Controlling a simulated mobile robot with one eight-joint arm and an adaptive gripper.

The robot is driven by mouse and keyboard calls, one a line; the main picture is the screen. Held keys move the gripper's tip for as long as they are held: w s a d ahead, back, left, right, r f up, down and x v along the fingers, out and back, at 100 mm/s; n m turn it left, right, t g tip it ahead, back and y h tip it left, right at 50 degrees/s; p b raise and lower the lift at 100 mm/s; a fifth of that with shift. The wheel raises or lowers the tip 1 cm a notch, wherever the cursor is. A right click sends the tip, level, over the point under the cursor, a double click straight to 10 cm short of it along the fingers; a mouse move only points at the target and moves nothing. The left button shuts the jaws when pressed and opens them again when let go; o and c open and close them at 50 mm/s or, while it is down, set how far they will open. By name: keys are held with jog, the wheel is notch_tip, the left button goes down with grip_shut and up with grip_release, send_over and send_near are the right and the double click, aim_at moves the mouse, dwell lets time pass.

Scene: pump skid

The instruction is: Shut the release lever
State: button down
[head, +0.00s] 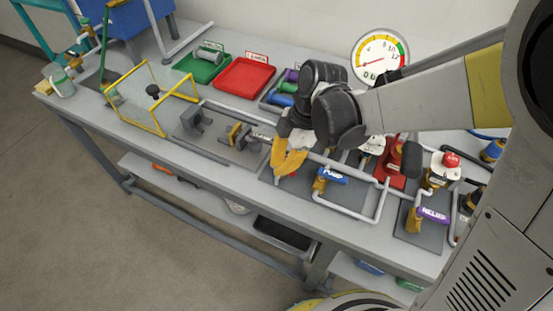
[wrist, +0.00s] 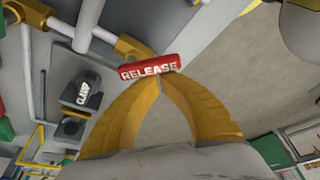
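The release lever (wrist: 150,67) is a red handle marked RELEASE in the wrist view. It lies just beyond my fingertips, beside a brass valve fitting (wrist: 129,46) on a grey pipe. My gripper (wrist: 159,80) has its two yellow fingers drawn together at the tips, with nothing seen between them. The tips overlap the lever's lower edge in the picture; I cannot tell whether they touch it.
A blue PUMP lever (head: 332,175) stands close to the right of my gripper, and a purple RELIEF lever (head: 433,214) farther right. Grey pipes (head: 345,212) run around them. A yellow frame guard (head: 150,98), red tray (head: 246,77) and green tray (head: 203,67) are to the left.

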jog(key=shift+d, duration=0.5)
jog(key=shift+w+a+r, duration=0.1)
jog(key=shift+w+a, duration=0.3)
jog(key=shift+w, duration=0.25)
